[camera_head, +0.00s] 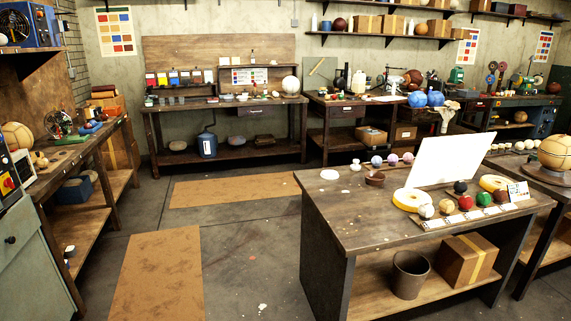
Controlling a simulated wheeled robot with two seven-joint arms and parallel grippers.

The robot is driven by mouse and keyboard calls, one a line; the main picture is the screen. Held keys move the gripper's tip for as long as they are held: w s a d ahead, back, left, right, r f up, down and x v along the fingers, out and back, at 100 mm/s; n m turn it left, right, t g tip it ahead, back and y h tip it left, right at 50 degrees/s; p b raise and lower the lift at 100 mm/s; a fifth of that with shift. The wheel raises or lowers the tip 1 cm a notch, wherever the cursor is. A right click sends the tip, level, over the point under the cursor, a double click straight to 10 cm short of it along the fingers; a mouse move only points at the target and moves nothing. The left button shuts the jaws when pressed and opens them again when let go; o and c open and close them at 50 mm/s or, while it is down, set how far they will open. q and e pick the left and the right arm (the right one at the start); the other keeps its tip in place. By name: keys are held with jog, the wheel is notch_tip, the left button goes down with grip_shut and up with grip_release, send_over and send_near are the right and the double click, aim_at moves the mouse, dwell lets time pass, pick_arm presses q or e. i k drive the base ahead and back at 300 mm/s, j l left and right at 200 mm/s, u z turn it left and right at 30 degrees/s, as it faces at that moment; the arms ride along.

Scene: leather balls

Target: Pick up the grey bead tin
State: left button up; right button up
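Neither of my grippers shows in the head view. I cannot tell for sure which thing is the grey bead tin. Several small grey containers (172,101) stand in a row at the front left of the back workbench (222,104), too small to make out. A larger grey bin (410,274) stands on the lower shelf of the near table (345,208).
The near table holds a white board (450,160), yellow rolls (411,199), a row of small balls (465,202) and a brown bowl (375,179). A cardboard box (466,260) is below. Floor with brown mats (156,275) lies clear between the left bench (75,155) and near table.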

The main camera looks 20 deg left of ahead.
aim_at(70, 252)
jog(key=i+j+u, duration=0.2)
jog(key=i+u, duration=0.25)
jog(key=i+j+u, duration=0.1)
jog(key=i+u, duration=0.65)
jog(key=u, duration=0.15)
jog(key=i+l+u, duration=0.3)
jog(key=u, duration=0.2)
jog(key=i+u, duration=0.35)
jog(key=i, duration=0.15)
jog(key=i+l+u, duration=0.1)
jog(key=i+u, duration=0.2)
jog(key=i, duration=0.2)
